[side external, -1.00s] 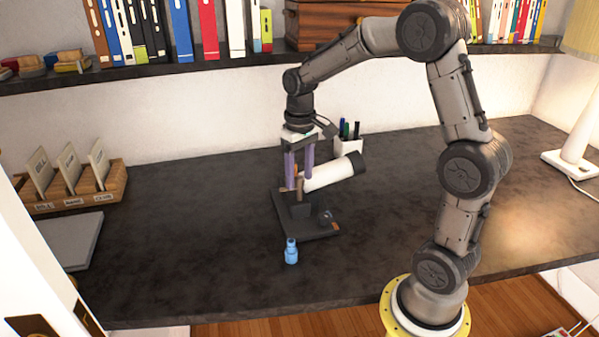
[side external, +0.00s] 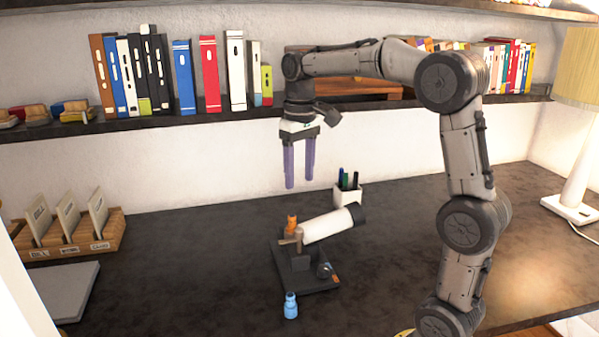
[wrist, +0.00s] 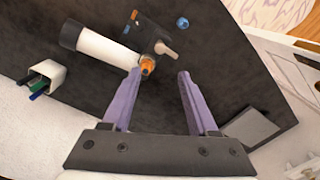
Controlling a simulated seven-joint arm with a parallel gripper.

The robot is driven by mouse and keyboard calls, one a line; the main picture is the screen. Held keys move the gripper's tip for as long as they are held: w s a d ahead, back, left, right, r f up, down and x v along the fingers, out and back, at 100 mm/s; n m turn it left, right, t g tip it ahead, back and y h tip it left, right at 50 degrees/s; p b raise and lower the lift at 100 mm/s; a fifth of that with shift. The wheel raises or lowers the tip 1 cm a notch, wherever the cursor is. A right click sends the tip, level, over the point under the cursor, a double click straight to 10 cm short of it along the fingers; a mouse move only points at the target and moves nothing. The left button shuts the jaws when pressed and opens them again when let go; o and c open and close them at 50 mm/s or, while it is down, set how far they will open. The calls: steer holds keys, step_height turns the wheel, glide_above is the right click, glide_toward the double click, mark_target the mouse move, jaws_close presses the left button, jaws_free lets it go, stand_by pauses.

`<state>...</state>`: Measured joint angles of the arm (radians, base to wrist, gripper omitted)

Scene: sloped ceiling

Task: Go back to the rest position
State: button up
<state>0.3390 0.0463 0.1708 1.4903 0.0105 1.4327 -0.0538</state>
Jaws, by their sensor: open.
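My gripper (side external: 299,184) is open and empty, with two purple fingers pointing down. It hangs in the air above the back of the dark desk, above a small telescope-like device. The gripper also shows in the wrist view (wrist: 160,72), its fingers spread apart. The device has a white tube (side external: 326,226) with a black end, an orange part (side external: 292,223) and a dark base plate (side external: 311,286). In the wrist view the white tube (wrist: 108,48) lies at upper left of the fingers, and the orange part (wrist: 147,66) appears near the left fingertip.
A small blue bottle (side external: 291,305) stands in front of the base plate. A white pen cup (side external: 348,195) stands behind the tube. A wooden card holder (side external: 72,240) and a grey slab (side external: 66,290) are at left. A lamp (side external: 569,208) is at right. A bookshelf (side external: 200,118) runs behind.

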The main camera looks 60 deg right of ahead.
stand_by(0.4)
steer(key=s+a+r+n+t, duration=0.2)
steer(key=s+a+r+t, duration=0.15)
steer(key=s+a, duration=0.6)
steer(key=s+a+f+n+t, duration=0.1)
steer(key=s+a+f+t, duration=0.1)
steer(key=s+f, duration=0.7)
steer(key=shift+a, duration=0.25)
